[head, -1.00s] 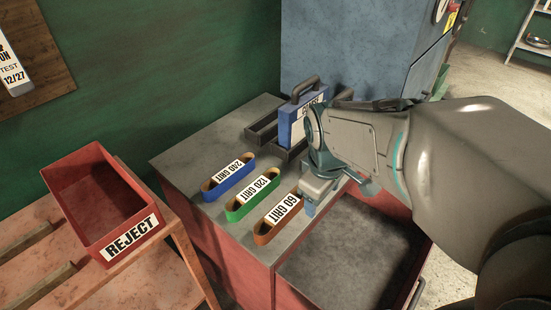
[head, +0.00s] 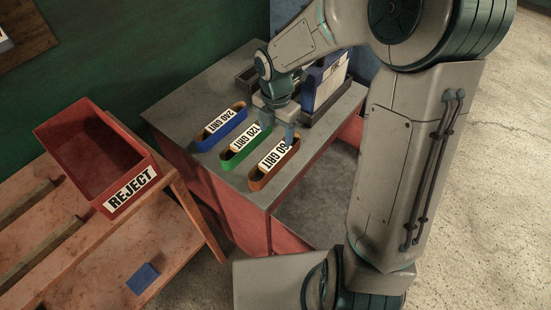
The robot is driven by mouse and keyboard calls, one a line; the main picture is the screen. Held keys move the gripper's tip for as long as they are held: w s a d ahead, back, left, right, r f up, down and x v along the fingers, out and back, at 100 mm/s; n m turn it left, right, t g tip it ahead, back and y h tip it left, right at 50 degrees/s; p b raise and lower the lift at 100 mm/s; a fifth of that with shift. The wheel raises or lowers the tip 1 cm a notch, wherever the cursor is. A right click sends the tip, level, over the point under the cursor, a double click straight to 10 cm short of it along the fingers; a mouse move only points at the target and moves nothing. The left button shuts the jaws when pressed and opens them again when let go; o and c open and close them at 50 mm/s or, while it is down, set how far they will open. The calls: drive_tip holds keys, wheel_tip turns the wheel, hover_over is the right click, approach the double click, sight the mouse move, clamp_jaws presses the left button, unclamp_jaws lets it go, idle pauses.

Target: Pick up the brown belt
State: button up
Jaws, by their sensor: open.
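The brown belt (head: 261,181) is a flattened loop with a white "60 GRIT" label. It lies on the grey bench top, closest to the front edge of the three belts. My gripper (head: 283,140) points down at the belt's far right end, with its fingers apart. One finger overlaps the belt's end in the picture. I cannot tell whether the fingers straddle the belt wall or touch it. My arm comes in from the right.
A green "120 GRIT" belt (head: 233,158) and a blue "240 GRIT" belt (head: 208,143) lie close by on the left. A blue case (head: 326,82) stands behind my gripper. A red REJECT bin (head: 78,152) and a small blue block (head: 142,278) are on the orange table.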

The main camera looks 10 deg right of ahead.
hover_over(276, 155)
drive_tip(key=f, duration=0.5)
drive_tip(key=shift+w, duration=0.35)
drive_tip(key=shift+s+a+f+b, duration=0.1)
drive_tip(key=shift+s+f+b, duration=0.1)
drive_tip(key=shift+f, duration=1.2)
drive_tip(key=shift+s+f+b, duration=0.1)
drive_tip(key=shift+s+f, duration=0.05)
drive_tip(key=shift+f, duration=1.2)
drive_tip(key=c, duration=1.2)
